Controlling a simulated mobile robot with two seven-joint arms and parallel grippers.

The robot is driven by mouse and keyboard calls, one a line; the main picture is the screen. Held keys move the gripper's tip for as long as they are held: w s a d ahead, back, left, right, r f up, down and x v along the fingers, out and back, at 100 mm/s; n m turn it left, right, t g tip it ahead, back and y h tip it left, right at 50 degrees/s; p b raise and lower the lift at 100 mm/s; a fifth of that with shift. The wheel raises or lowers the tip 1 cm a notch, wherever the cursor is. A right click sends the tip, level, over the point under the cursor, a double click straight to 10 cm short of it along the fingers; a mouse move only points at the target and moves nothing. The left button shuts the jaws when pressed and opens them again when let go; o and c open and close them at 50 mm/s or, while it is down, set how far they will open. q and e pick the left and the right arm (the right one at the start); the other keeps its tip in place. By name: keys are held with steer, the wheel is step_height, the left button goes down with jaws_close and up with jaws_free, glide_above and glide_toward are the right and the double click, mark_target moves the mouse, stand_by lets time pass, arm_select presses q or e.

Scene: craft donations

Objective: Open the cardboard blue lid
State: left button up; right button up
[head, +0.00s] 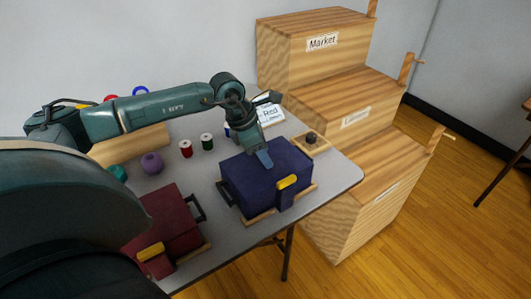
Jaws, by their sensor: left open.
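A dark blue box (255,191) with a closed blue lid (248,174) sits on the grey table's right part. A yellow tab (287,182) is on its front edge, and a black handle (228,193) is on its left side. My left gripper (264,158) reaches in from the left and points down at the top of the lid, near its back middle. It is open and holds nothing that shows. I cannot tell whether its fingertips touch the lid. My right gripper is not in view.
A dark red box (172,225) with a yellow tab stands left of the blue one on the table (207,178). Thread spools (186,149), yarn balls (152,163) and a "Red" sign (270,113) stand behind. Stepped wooden crates (370,190) stand beyond the table's right edge.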

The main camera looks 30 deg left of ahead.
arm_select(q)
steer(key=shift+w+d+f, duration=0.15)
steer(key=shift+w+f, duration=0.05)
steer(key=shift+f, duration=0.45)
steer(key=shift+c, duration=0.5)
jaws_close()
